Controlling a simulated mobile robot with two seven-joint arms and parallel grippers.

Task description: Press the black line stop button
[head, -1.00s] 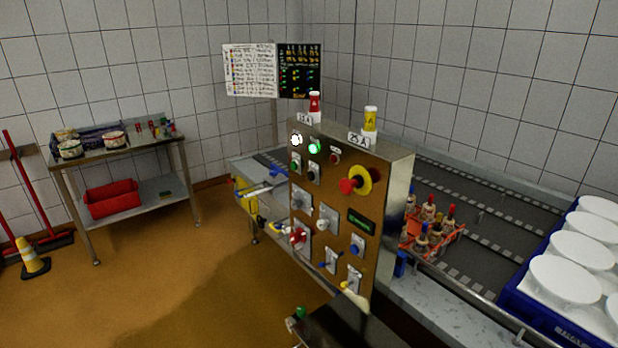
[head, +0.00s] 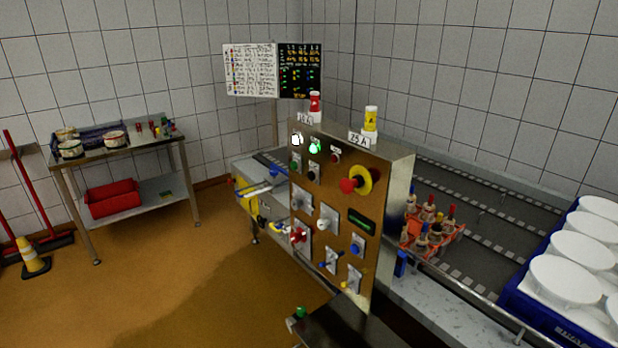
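The brown control panel (head: 340,190) stands in the middle of the head view, its front facing left and toward me. A small black button (head: 313,172) sits in its upper left part, below a lit green lamp (head: 315,147) and beside a green button (head: 295,166). It looks unobstructed; whether it is pressed in is too small to tell. A large red emergency knob on a yellow disc (head: 366,180) is to its right. Neither of my grippers shows in this view.
Below are several knobs, a red handle (head: 299,236) and a small dark display (head: 361,222). Open floor (head: 150,270) lies left.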

